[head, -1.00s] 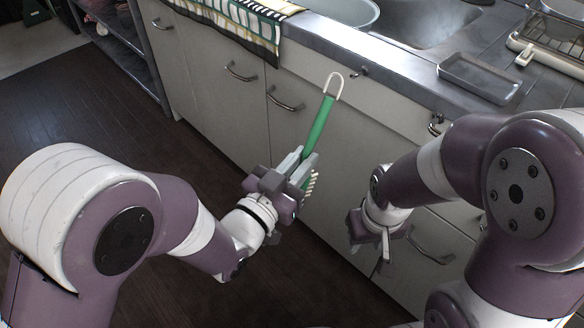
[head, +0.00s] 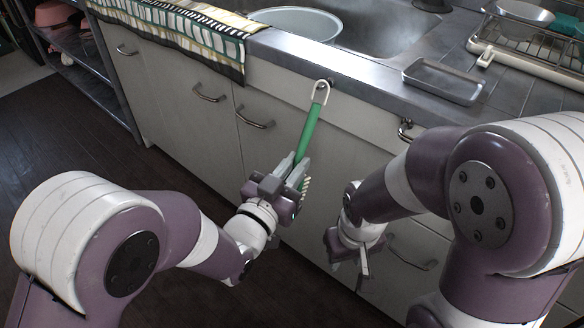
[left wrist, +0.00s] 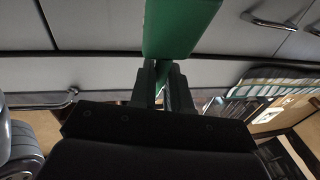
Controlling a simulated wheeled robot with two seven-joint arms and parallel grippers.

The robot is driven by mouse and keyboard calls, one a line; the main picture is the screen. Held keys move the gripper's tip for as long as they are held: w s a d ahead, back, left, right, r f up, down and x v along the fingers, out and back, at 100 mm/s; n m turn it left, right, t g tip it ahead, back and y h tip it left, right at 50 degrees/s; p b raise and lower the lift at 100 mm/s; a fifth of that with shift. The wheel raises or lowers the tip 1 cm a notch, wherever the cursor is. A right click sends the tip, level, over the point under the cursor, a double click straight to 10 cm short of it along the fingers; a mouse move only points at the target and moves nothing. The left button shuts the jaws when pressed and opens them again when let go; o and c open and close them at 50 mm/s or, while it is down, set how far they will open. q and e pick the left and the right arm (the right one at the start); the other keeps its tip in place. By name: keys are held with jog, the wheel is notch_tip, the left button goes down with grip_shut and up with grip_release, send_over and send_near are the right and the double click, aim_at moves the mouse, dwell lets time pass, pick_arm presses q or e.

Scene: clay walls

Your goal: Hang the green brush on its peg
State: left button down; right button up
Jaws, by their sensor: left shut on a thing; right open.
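The green brush (head: 310,128) is held tilted, with its white hanging loop (head: 320,88) at the top and pale bristles at its lower end. My left gripper (head: 296,172) is shut on the brush's lower part. In the left wrist view the green brush (left wrist: 180,25) rises from between the fingers of my left gripper (left wrist: 164,88). A small dark peg (head: 331,83) on the cabinet front under the counter edge is right beside the loop. I cannot tell whether the loop is around the peg or only in front of it. My right gripper (head: 350,262) is open and empty, low before the cabinets.
A second peg (head: 405,127) with something dark on it is further right, by my right arm. The counter edge (head: 340,75) runs above the pegs. It carries a towel (head: 190,30), a basin (head: 295,22), a grey tray (head: 445,82) and a dish rack (head: 520,45). Cabinet handles stick out.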

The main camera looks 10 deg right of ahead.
dwell(0.4)
pick_arm(q)
jog(key=c, duration=1)
grip_release()
jog(key=shift+a, duration=0.1)
